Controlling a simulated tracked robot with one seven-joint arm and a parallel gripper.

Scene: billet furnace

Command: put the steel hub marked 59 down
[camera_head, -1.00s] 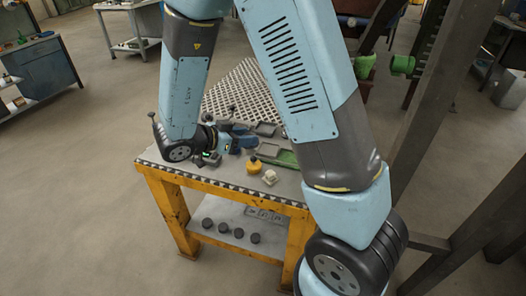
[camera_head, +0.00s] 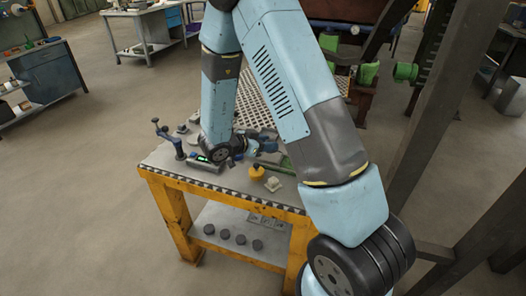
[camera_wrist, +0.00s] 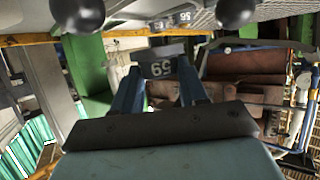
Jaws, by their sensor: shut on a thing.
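The steel hub marked 59 (camera_wrist: 158,67) is a dark grey block between the two blue fingers of my gripper (camera_wrist: 158,80) in the wrist view. Its number appears upside down there. My gripper is shut on it. In the head view my gripper (camera_head: 258,147) is over the grey top of the yellow-framed table (camera_head: 163,181), near its middle. The hub is too small and too covered by my arm to make out there. I cannot tell whether it touches the surface below.
A plate marked 56 (camera_wrist: 184,17) and two dark balls, one at left (camera_wrist: 77,14), show at the wrist view's top.

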